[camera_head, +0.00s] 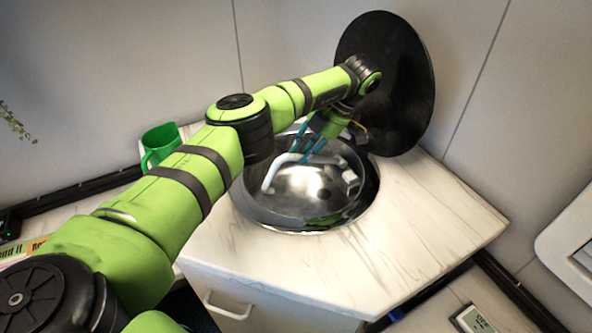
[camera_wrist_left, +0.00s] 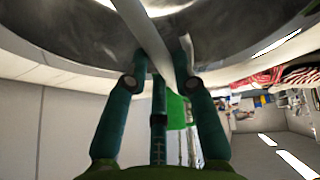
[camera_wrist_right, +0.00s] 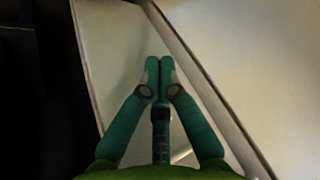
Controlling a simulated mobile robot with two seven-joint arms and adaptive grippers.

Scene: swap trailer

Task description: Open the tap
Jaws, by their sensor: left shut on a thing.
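The white tap (camera_head: 285,162) stands in the round steel sink (camera_head: 300,213), its bent spout reaching to the left. A squarish grey-white part (camera_head: 350,177) shows at the tap's right. My left gripper (camera_head: 312,146) comes down over the sink and is shut on the tap's pipe. In the left wrist view, the white pipe (camera_wrist_left: 147,32) passes between the two teal fingertips (camera_wrist_left: 162,52). The arm hides part of the tap's back. My right gripper (camera_wrist_right: 159,68) shows only in its wrist view, fingertips together, with nothing between them.
A round black lid (camera_head: 408,95) stands upright behind the sink, close to my left wrist. A green mug (camera_head: 161,143) stands left of the sink. The counter (camera_head: 420,225) is clear at the right. A drawer handle (camera_head: 226,308) is below.

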